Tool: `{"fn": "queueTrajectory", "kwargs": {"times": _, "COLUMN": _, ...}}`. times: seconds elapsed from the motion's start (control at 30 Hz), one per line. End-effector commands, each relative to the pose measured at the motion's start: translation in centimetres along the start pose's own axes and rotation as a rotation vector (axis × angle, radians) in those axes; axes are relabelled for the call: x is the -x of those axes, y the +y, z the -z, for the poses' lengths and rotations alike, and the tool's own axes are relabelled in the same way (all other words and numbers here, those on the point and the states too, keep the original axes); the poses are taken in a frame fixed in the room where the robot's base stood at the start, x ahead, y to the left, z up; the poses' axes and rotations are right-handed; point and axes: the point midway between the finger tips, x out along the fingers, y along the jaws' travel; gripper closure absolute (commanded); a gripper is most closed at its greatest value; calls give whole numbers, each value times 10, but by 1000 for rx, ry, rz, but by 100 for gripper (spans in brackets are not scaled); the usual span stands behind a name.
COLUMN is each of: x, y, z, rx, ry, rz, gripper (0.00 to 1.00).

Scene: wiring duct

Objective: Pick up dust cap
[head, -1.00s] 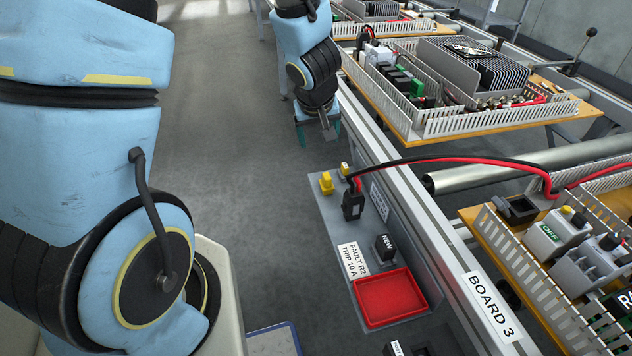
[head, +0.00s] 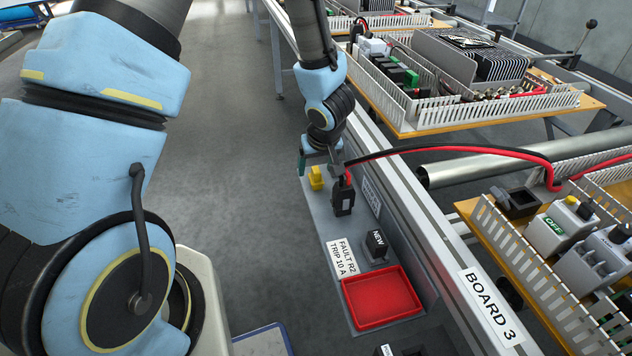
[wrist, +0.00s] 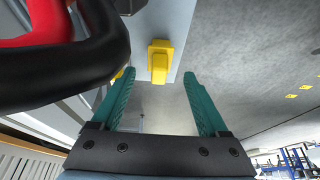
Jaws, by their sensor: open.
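A yellow cap-like piece (head: 316,178), which I take for the dust cap, stands at the far end of the grey shelf (head: 325,222). In the wrist view the yellow piece (wrist: 160,62) lies just beyond and between the fingertips, apart from both. My gripper (head: 320,164) is open and empty, its teal fingers at the shelf's far end; in the wrist view (wrist: 158,76) they spread wide. A second, smaller bit of yellow (wrist: 118,76) shows beside the left finger, mostly hidden by it and the cable.
A black plug (head: 343,196) with red and black cables stands close to my gripper; the cables (wrist: 65,50) cross the wrist view's left side. A black NEW block (head: 377,243), a FAULT label and a red tray (head: 382,298) are nearer. Open floor lies left of the shelf.

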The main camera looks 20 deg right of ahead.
Motion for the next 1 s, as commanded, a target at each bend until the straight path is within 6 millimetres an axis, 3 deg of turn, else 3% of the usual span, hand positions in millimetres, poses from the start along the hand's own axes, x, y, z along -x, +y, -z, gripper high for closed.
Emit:
{"fn": "queueTrajectory", "kwargs": {"times": 0.03, "x": -11, "y": 2, "z": -3, "rx": 0, "ry": -2, "rz": 1, "gripper": 22}}
{"fn": "queueTrajectory", "kwargs": {"times": 0.17, "x": -24, "y": 1, "z": -2, "rx": 1, "ry": -2, "rz": 1, "gripper": 22}}
{"fn": "queueTrajectory", "kwargs": {"times": 0.47, "x": -27, "y": 1, "z": -1, "rx": 0, "ry": 0, "rz": -1, "gripper": 22}}
{"fn": "queueTrajectory", "kwargs": {"times": 1.0, "x": -27, "y": 1, "z": -1, "rx": 0, "ry": 0, "rz": -1, "gripper": 83}}
